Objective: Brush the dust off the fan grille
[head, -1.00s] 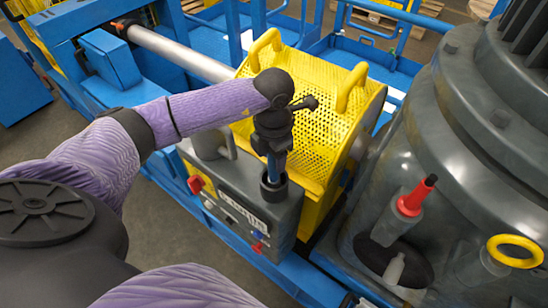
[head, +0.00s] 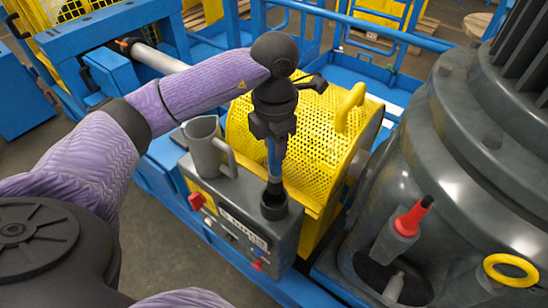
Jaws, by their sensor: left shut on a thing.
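My left gripper (head: 272,138) points down above the grey control box and is shut on a brush with a blue handle (head: 272,158). The brush is upright, its dark lower end (head: 274,186) at the mouth of a dark round cup (head: 275,206). Whether its tip is still inside the cup is hard to tell. I cannot make out a fan grille for sure. Dark upright fins (head: 522,50) top the big grey machine at the right, cut off by the picture edge. My right gripper is out of view.
A grey mug (head: 203,152) stands on the control box (head: 238,222), left of the cup. Behind is a yellow perforated guard (head: 310,135) with a raised handle. The grey machine (head: 440,150) carries a red-tipped part (head: 412,217) and a yellow ring (head: 512,270). Blue rails stand behind.

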